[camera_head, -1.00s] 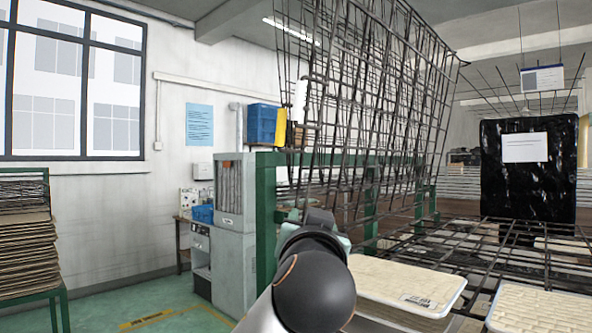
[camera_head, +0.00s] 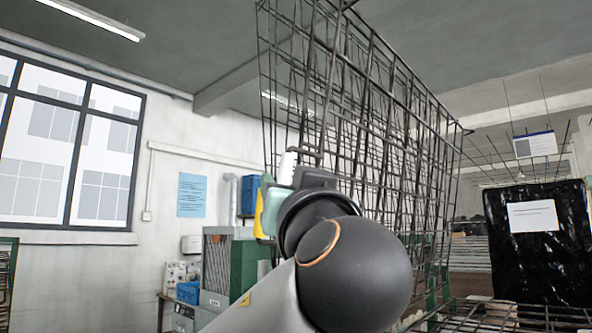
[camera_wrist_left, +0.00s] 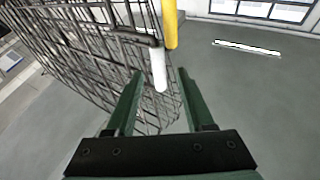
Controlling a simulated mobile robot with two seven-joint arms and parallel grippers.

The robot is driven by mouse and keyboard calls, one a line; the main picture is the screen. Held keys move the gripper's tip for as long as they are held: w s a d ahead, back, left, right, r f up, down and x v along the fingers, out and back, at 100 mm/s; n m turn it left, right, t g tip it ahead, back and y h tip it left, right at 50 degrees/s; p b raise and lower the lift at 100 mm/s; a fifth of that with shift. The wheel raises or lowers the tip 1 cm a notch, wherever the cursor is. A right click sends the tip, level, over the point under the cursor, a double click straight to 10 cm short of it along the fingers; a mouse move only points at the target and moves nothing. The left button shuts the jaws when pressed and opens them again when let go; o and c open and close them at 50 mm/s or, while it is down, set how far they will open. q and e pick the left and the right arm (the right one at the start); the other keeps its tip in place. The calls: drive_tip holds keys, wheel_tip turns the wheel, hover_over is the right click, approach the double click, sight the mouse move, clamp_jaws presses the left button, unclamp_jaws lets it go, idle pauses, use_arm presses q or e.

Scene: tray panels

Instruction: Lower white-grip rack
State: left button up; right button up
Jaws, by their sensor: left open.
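The dark wire rack (camera_head: 365,120) stands raised at a steep tilt in the head view. Its white grip (camera_head: 286,168) is at its near left side, just above my left gripper. A yellow grip (camera_head: 258,214) shows beside my gripper. In the left wrist view my left gripper (camera_wrist_left: 159,73) is open, with two green fingers. The white grip (camera_wrist_left: 159,70) appears in the gap between the fingertips. I cannot tell whether the fingers touch it. The yellow grip (camera_wrist_left: 170,24) is above it there. My wrist hides the fingertips in the head view. My right gripper is not in view.
A black wrapped panel (camera_head: 538,260) with a white sheet stands at the right. A lower wire rack (camera_head: 500,318) lies flat at the bottom right. A grey-green cabinet (camera_head: 216,265) stands behind my arm, near the wall.

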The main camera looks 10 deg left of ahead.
sight(285, 180)
use_arm(q)
drive_tip(key=p+x, duration=0.2)
drive_tip(key=x, duration=0.4)
drive_tip(key=shift+w+r, duration=0.1)
drive_tip(key=shift+w, duration=0.1)
drive_tip(key=shift+w+a+r+p, duration=0.1)
drive_tip(key=shift+w+a+p, duration=0.1)
drive_tip(key=shift+w+p, duration=0.3)
drive_tip(key=shift+w, duration=0.1)
drive_tip(key=shift+c, duration=0.3)
clamp_jaws()
idle(0.3)
